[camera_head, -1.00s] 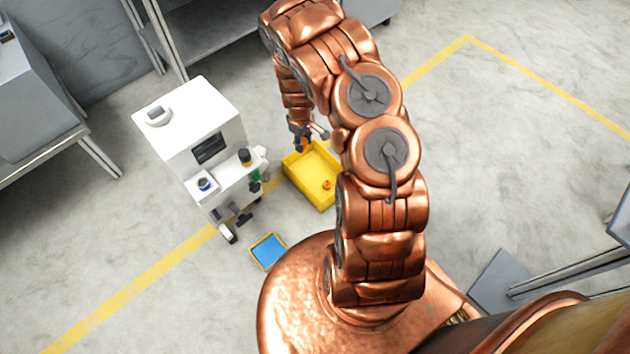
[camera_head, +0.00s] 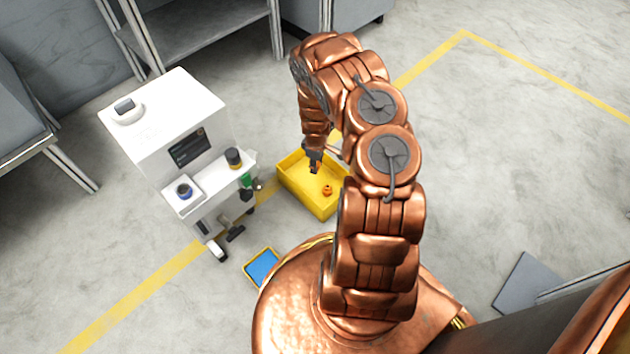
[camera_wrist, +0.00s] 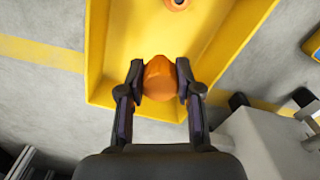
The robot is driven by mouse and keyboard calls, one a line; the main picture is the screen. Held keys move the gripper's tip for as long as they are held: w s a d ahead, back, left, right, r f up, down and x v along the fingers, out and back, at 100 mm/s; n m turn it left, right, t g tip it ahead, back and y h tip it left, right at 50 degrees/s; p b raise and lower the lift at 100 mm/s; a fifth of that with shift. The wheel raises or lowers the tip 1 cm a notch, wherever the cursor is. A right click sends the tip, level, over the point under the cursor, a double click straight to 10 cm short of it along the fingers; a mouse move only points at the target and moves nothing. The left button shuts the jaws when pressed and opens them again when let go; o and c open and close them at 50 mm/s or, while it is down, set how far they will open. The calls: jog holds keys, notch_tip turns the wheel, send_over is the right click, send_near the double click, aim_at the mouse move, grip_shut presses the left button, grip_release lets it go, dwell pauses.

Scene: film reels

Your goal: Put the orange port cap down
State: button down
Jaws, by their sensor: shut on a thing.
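My gripper (camera_wrist: 159,80) is shut on the orange port cap (camera_wrist: 159,77), which sits between the two dark fingertips in the wrist view. The gripper (camera_head: 314,167) is over the yellow bin (camera_head: 325,209) in the head view, with the fingers pointing down. Whether the cap touches the bin floor cannot be told. A second orange piece (camera_head: 327,190) lies on the bin floor and shows at the top of the wrist view (camera_wrist: 178,3).
A white machine (camera_head: 160,125) with a small shelf stands left of the bin. A black jar with a yellow band (camera_head: 234,158) stands on that shelf. A blue tray (camera_head: 262,267) lies on the floor near my base.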

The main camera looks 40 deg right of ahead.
notch_tip(320, 180, down, 8)
jog(key=b, duration=0.4)
jog(key=shift+f+b, duration=0.2)
jog(key=shift+b, duration=0.15)
jog(key=c, duration=0.8)
grip_release()
jog(key=shift+r, duration=0.1)
